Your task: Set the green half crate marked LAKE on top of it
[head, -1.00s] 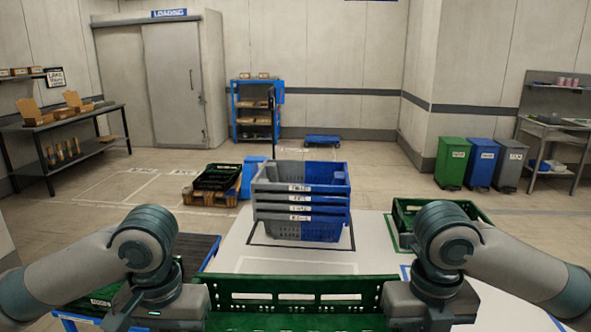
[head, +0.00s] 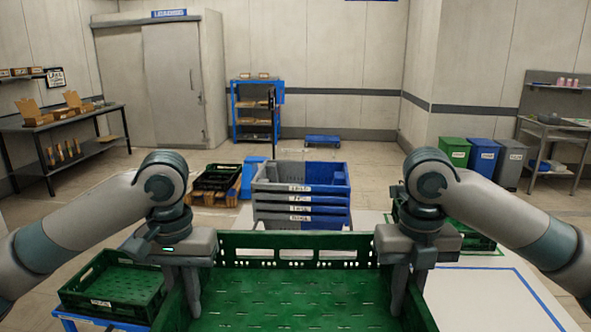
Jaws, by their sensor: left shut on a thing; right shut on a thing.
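A green crate (head: 290,242) is held between my two grippers in front of me, with its open top and slotted floor in view. Its near side is cut off by the frame, and I can read no name on it. My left gripper (head: 188,285) is shut on its left side wall. My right gripper (head: 405,285) is shut on its right side wall. A stack of several grey-and-blue crates (head: 300,203) stands beyond the held crate, with small white labels too small to read. The held crate's far wall hides the bottom of the stack.
Another green crate (head: 112,296) with a white label sits at the lower left. A further green crate (head: 470,240) stands at the right, partly behind my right arm. A dark crate (head: 217,177) on a wooden pallet stands behind at left. White table surface shows at right.

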